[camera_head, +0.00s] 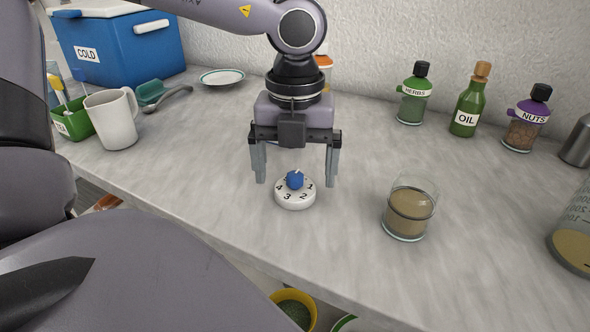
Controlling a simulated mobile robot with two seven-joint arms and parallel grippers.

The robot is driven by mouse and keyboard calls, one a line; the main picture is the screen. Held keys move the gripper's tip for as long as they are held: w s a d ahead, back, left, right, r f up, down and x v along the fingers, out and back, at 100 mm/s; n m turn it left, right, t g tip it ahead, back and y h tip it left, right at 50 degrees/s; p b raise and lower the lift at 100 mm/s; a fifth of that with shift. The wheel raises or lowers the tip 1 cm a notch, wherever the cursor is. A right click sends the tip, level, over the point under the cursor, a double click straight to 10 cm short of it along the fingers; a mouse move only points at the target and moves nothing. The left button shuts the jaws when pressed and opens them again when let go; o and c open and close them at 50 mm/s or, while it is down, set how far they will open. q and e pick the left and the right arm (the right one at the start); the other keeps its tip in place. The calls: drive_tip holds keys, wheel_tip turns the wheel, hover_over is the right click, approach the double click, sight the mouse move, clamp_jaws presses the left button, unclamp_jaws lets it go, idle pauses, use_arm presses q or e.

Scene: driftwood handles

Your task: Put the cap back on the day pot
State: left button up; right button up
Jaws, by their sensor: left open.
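A low white round piece with numbers around its top (295,198) lies on the counter, with a small blue knob-like part (295,180) at its centre. It appears to be the day pot or its cap; I cannot tell which. My left gripper (296,175) points down above it, fingers wide apart, one on each side of the blue part in the picture, with nothing seen between them but that piece. An orange-topped container (324,62) stands behind my left arm, mostly hidden. My right gripper is not in view.
A glass with brownish contents (409,212) stands right of the gripper. Herbs jar (411,108), oil bottle (467,108) and nuts jar (527,122) stand at the back right. A white mug (112,120), green box (74,124), plate (222,77) and blue cooler (125,48) are left.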

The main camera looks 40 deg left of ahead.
use_arm(q)
drive_tip(key=shift+f, duration=0.8)
drive_tip(key=c, duration=1.1)
drive_tip(key=shift+r, duration=0.1)
wheel_tip(320, 180, up, 28)
drive_tip(key=p, duration=0.4)
drive_tip(key=shift+p, duration=0.3)
